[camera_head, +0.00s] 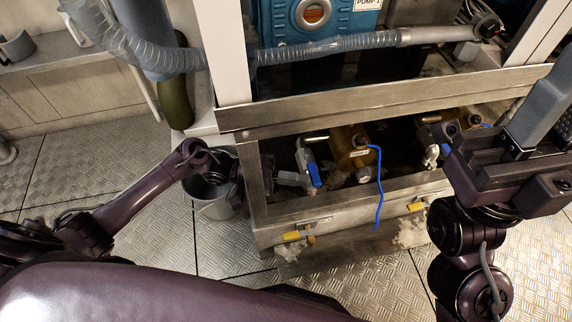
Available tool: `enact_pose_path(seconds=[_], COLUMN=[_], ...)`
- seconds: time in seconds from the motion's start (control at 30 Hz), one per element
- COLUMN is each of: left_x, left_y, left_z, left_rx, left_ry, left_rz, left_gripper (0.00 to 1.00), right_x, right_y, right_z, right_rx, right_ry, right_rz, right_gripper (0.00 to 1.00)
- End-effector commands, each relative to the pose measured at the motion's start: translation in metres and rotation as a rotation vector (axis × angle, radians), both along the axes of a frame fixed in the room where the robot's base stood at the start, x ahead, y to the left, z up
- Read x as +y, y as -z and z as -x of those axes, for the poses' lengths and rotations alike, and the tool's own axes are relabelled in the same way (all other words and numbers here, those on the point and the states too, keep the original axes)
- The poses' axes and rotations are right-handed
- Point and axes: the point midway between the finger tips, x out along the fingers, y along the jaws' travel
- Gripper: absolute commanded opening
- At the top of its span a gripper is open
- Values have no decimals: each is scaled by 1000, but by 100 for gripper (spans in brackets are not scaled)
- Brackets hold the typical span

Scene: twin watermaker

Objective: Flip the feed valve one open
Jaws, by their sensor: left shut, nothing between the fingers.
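A valve with a blue lever handle (313,174) sits inside the low metal frame, left of a brass pump body (350,150); I take it to be feed valve one, though I read no label on it. The lever points down toward the front. My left gripper (298,180) reaches in past the frame's left post. It is shut and empty, with its tips close beside the blue lever; I cannot tell whether they touch. My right gripper (540,112) is at the right edge, away from this valve, and its finger gap is not clear.
The steel crossbar (380,100) runs above the valve, and the frame's lower rail (345,207) lies in front. A blue cord (379,190) hangs to the right. Yellow-handled valves (296,235) sit on the lower front. A grey bucket (214,207) stands left of the frame.

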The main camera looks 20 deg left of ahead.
Motion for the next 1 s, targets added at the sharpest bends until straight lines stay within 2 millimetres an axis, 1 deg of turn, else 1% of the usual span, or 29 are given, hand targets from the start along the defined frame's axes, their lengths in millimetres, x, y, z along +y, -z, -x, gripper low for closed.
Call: enact_pose_path(seconds=[0.03,0.23,0.43,0.5,0.57,0.83,1.0], left_x=[-3,-4,-4,-1,5,52,71], left_y=[-2,1,1,1,1,1,1], left_z=[0,1,1,1,2,8,11], left_rx=[1,0,1,1,1,1,0], left_ry=[1,2,2,2,2,-2,-1], left_rz=[1,0,0,-1,-3,-4,-1], left_gripper=[0,0,0,0,0,0,0], right_x=[0,0,0,0,0,0,0], right_y=[-3,-1,-1,-2,-3,-7,-3], right_z=[0,0,0,0,0,-1,-2], right_rx=[5,7,7,5,5,11,24], right_ry=[-1,0,0,-1,-1,0,-1], right_rz=[0,0,0,0,0,-1,0], right_gripper=[24,24,24,24,24,24,24])
